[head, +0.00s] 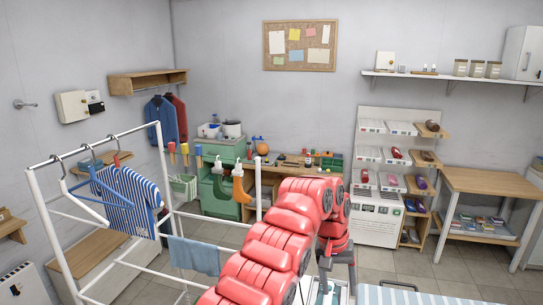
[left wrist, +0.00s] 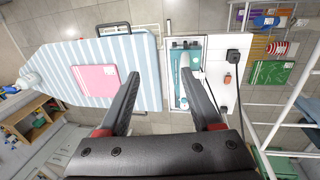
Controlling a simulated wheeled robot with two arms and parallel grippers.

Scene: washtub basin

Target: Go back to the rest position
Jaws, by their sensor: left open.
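My left gripper (head: 338,275) hangs at the end of the bent red left arm, low in the middle of the head view. In the left wrist view its two dark fingers (left wrist: 160,80) are spread apart with nothing between them. Below them the view shows the edge of a striped ironing board (left wrist: 115,55) and a white stand with a tray (left wrist: 172,95) holding a teal thing. A pink folded item (left wrist: 97,78) lies flat on the board. My right gripper is not in view.
A white drying rack (head: 45,215) with a striped shirt (head: 125,200) and a blue cloth (head: 195,255) stands on the left. A wooden table (head: 490,182) and a shoe shelf (head: 385,180) stand at the back right. Tiled floor shows between.

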